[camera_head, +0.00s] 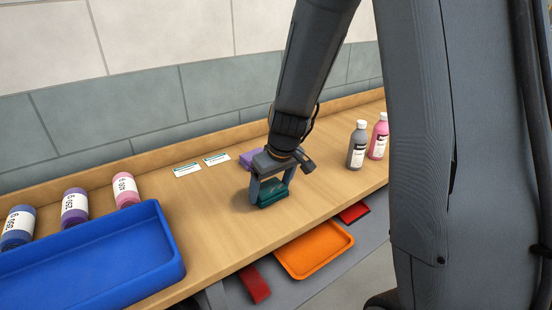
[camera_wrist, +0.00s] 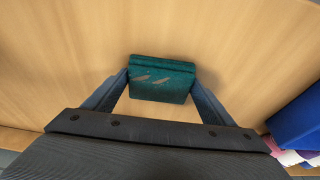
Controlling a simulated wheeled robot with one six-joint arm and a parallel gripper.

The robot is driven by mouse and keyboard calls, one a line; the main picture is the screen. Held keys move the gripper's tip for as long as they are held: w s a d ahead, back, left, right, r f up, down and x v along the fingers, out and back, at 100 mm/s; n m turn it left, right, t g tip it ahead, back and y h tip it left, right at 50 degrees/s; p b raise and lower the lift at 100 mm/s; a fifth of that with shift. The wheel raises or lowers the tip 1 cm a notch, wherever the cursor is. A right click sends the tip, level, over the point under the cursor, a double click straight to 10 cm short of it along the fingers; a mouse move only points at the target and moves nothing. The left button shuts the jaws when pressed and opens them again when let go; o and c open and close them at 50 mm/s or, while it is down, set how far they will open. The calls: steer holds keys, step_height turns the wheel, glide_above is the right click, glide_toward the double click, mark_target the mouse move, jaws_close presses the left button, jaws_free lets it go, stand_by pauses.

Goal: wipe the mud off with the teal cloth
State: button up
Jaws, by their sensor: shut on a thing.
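My gripper (camera_head: 271,188) is over the wooden counter (camera_head: 215,205), shut on the teal cloth (camera_head: 272,197), a dark, folded block. In the wrist view the cloth (camera_wrist: 162,70) sits between the two fingertips (camera_wrist: 160,84), with light brown streaks on its face. It is at or just above the counter surface; I cannot tell whether it touches. A dim dark patch on the wood beside the cloth could be shadow. I cannot make out clear mud on the counter.
A purple block (camera_head: 246,159) lies behind my gripper, near two white cards (camera_head: 217,158). Grey (camera_head: 357,148) and pink (camera_head: 378,140) bottles stand right. An orange tray (camera_head: 315,250) is below the front edge.

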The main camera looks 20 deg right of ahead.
mark_target(279, 184)
steer(key=shift+w+d+b, duration=0.25)
steer(key=shift+d+b, duration=0.15)
steer(key=shift+d, duration=0.35)
steer(key=shift+w+d+b, duration=0.25)
steer(key=shift+d+b, duration=0.1)
steer(key=shift+d, duration=0.4)
step_height(279, 184, up, 3)
steer(key=shift+a+f+p, duration=0.1)
steer(key=shift+p, duration=0.85)
steer(key=shift+s+r+p, duration=0.15)
steer(key=shift+r+p, duration=0.15)
steer(key=shift+r, duration=0.1)
steer(key=shift+r+p, duration=1.85)
steer(key=shift+r, duration=0.5)
